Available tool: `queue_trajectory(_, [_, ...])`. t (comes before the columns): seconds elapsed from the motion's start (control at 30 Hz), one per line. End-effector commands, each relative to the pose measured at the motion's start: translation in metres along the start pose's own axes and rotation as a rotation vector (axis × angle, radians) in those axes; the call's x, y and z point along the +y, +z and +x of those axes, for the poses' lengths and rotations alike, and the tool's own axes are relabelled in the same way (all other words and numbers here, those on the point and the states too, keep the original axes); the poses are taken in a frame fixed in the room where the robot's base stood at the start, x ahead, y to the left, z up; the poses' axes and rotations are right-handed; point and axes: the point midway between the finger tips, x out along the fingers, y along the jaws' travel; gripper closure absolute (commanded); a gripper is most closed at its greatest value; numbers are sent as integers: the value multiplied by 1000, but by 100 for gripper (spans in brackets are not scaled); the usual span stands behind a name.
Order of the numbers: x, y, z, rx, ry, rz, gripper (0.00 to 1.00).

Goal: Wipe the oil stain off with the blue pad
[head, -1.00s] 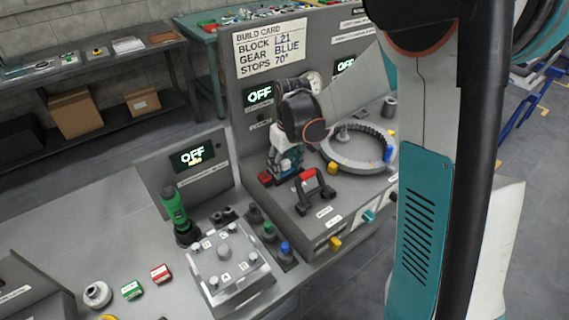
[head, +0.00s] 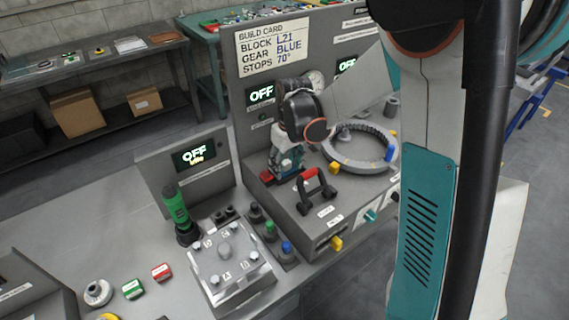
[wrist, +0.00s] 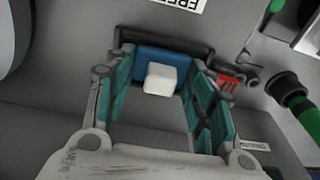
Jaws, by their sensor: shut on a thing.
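My gripper (head: 287,164) is low over the grey bench unit in the head view, in front of the build card panel. In the wrist view its two teal-lined fingers (wrist: 160,85) are on either side of the blue pad (wrist: 176,60), which has a white block (wrist: 160,79) on it. My gripper is shut on the pad. The pad is hard to make out in the head view, behind the fingers. I cannot tell whether it touches the surface. I see no oil stain in either view.
A red-handled black fixture (head: 316,190) stands just right of my gripper, and a grey ring (head: 358,150) lies beyond it. A red block (head: 267,178) is close on the left. A green-topped tool (head: 176,208) and a metal block (head: 229,262) stand nearer.

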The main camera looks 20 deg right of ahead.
Motion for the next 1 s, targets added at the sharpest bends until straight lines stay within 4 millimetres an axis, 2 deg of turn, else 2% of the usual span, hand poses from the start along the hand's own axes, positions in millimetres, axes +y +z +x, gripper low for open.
queue_trajectory(0.27, [3, 0, -5, 0, 6, 2, 78])
queue_trajectory(1.0, [2, -7, -58, 1, 5, 2, 78])
